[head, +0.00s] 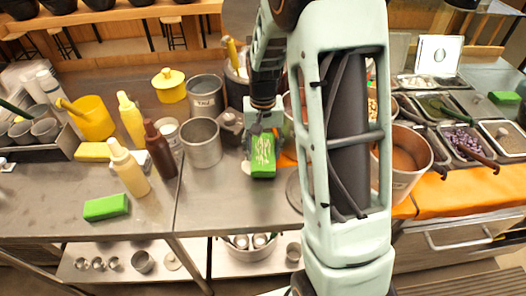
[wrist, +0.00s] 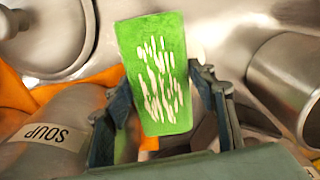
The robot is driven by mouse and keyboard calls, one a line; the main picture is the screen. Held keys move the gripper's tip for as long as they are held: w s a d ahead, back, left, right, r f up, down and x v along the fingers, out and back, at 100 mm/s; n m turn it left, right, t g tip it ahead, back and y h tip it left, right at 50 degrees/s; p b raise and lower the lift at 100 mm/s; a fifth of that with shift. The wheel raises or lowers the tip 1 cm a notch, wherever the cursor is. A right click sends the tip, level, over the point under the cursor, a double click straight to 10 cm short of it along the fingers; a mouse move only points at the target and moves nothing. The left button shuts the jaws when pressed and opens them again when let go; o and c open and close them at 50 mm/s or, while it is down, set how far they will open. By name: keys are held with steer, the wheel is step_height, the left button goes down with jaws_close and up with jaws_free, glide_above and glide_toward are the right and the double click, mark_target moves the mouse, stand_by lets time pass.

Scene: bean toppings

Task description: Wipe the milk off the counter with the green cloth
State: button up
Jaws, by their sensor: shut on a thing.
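My gripper (head: 263,130) is low over the middle of the steel counter (head: 235,205). It is shut on a green cloth (head: 262,158), a thick block-like piece with white streaks on its face. In the wrist view the cloth (wrist: 150,70) stands tilted between the two fingers (wrist: 162,105), its streaked face toward the camera. A small pale patch shows beside the cloth in the head view; I cannot tell whether it is milk. Another green cloth (head: 106,207) lies flat at the counter's front left.
A steel pot (head: 201,143) stands close left of my gripper. Sauce bottles (head: 161,150) stand further left. Topping trays (head: 465,142) are at right. The counter's front middle is clear.

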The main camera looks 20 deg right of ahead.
steer(key=shift+r+p, duration=1.75)
steer(key=shift+r, duration=1.1)
steer(key=shift+f, duration=0.2)
steer(key=shift+n, duration=0.5)
steer(key=shift+s+f+b, duration=0.15)
steer(key=shift+f+b, duration=2.55)
steer(key=shift+f, duration=0.7)
steer(key=shift+f+b, duration=0.35)
steer(key=shift+f, duration=0.15)
